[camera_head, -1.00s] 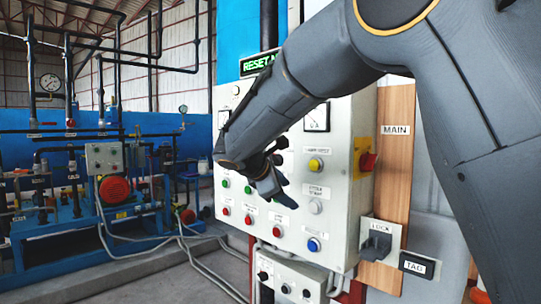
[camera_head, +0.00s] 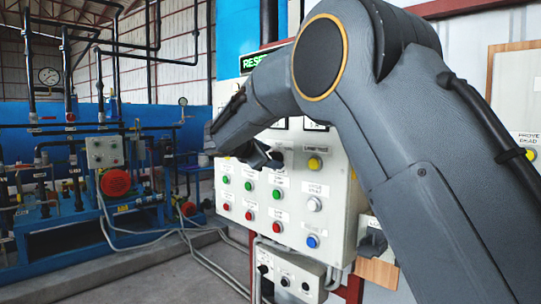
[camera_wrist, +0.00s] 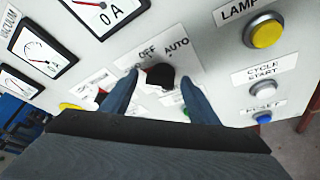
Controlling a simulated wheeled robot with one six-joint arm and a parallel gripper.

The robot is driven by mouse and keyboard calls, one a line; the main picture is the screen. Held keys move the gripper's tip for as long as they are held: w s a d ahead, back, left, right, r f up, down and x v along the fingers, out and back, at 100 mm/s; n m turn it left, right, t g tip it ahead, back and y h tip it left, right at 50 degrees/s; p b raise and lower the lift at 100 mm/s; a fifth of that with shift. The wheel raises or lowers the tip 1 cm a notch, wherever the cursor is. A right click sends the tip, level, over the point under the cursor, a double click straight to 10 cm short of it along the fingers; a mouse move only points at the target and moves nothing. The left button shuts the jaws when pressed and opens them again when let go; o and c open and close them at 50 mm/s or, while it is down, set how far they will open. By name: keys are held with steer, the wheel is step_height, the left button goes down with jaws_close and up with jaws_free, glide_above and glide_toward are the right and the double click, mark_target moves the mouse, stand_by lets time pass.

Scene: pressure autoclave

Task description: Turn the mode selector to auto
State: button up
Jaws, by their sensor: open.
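The mode selector (camera_wrist: 160,76) is a black knob on the light grey panel, with the words OFF and AUTO printed above it in the wrist view. I cannot make out clearly which way its pointer faces. My gripper (camera_wrist: 158,82) is open, with one blue-grey finger on each side of the knob. I cannot tell whether either finger touches it. In the head view my gripper (camera_head: 263,157) is at the panel face, above the green buttons, and it and my arm hide most of the selector.
The panel (camera_head: 345,200) carries green (camera_head: 250,186), red (camera_head: 249,215), yellow (camera_head: 314,163), white (camera_head: 314,204) and blue (camera_head: 312,241) buttons. Dial gauges (camera_wrist: 44,50) sit left of the selector. A smaller control box (camera_head: 290,272) hangs below. Blue pump equipment (camera_head: 75,215) stands at left.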

steer(key=shift+w, duration=0.1)
steer(key=c, duration=1)
steer(key=shift+c, duration=0.2)
steer(key=shift+d+f+b, duration=0.1)
steer(key=shift+b, duration=0.85)
steer(key=m+b, duration=0.1)
steer(key=b, duration=0.3)
steer(key=m+t+b, duration=0.1)
steer(key=b, duration=0.3)
steer(key=shift+d+f+y, duration=0.1)
steer(key=shift+f+y, duration=0.15)
steer(key=shift+y, duration=0.15)
steer(key=m+t+h+b, duration=0.1)
steer(key=m+b, duration=0.4)
steer(key=b, duration=0.8)
steer(key=f+m+t+h+b, duration=0.1)
steer(key=m+b, duration=0.5)
steer(key=b, duration=0.8)
steer(key=m+t+h+b, duration=0.1)
steer(key=m+t+b, duration=0.2)
steer(key=b, duration=1)
steer(key=shift+s+d+f+m, duration=0.1)
steer(key=shift+m, duration=0.6)
steer(key=shift+s+f+m, duration=0.1)
steer(key=shift+m, duration=0.6)
steer(key=shift+r+h+b, duration=0.15)
steer(key=shift+h+b, duration=0.25)
steer(key=shift+b, duration=0.05)
